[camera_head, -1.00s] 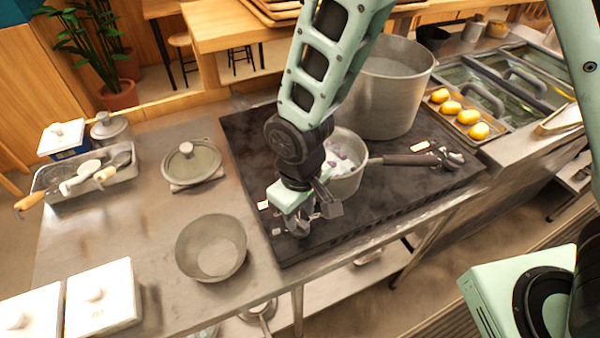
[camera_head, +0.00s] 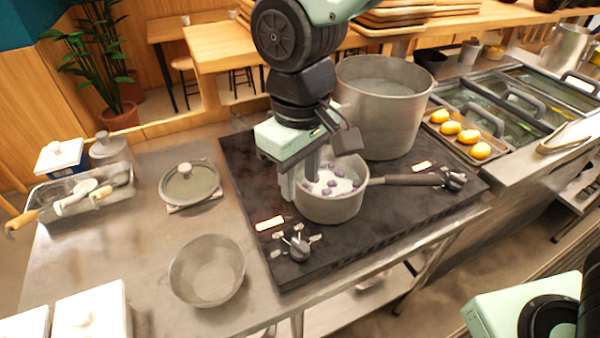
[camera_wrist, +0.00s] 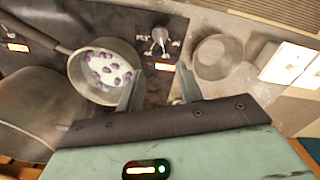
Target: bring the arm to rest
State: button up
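My gripper (camera_head: 300,178) hangs near the left side of a saucepan (camera_head: 335,207). Its two fingers stand apart with nothing between them, as the wrist view also shows (camera_wrist: 160,70). The saucepan holds white liquid with several purple beans, and its handle points right. It also shows left of my fingers in the wrist view (camera_wrist: 84,88). A stove knob (camera_head: 299,248) on the front left of the dark cooktop (camera_head: 262,180) is clear of my gripper. Whether a finger touches the pan's rim, I cannot tell.
A large pot (camera_head: 383,120) stands behind the saucepan, close to my arm. An empty metal bowl (camera_head: 207,270) and a lidded dish (camera_head: 189,182) are on the counter to the left. A tray of yellow pieces (camera_head: 462,145) lies to the right.

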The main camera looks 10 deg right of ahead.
dwell(0.3)
jog(key=s+d, duration=0.8)
jog(key=s, duration=0.3)
jog(key=shift+s+d+y, duration=0.3)
jog(key=shift+s, duration=0.05)
jog(key=shift+a, duration=0.1)
